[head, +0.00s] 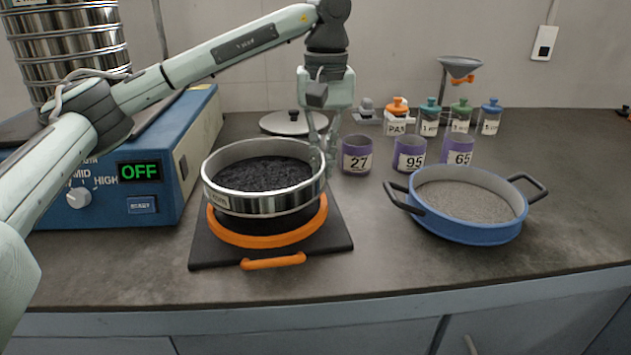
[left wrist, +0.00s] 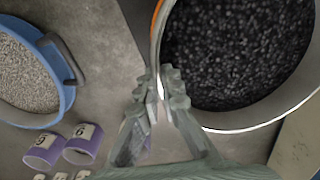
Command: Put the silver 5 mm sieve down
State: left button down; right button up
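The silver sieve (head: 264,204), full of dark granules (head: 262,173), is level at or just above an orange-rimmed round base (head: 268,238) on a black mat. Whether it touches the base cannot be told. The granules fill much of the left wrist view (left wrist: 240,45). My left gripper (head: 325,150) comes down from above at the sieve's far right side. In the left wrist view its fingertips (left wrist: 163,85) are close together on either side of the sieve's rim, pinching it. My right gripper is not in view.
A blue shaker (head: 150,170) reading OFF stands left, with a sieve stack (head: 68,50) above. A blue two-handled pan (head: 466,230) of grey grains is right. Purple cups (head: 356,155), lidded jars (head: 429,117) and a lid (head: 292,123) stand behind. The front counter is clear.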

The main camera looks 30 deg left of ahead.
pick_arm(q)
notch_tip(320, 180, down, 3)
jog(key=shift+f, duration=0.35)
jog(key=shift+f, duration=0.15)
jog(key=c, duration=1.7)
grip_release()
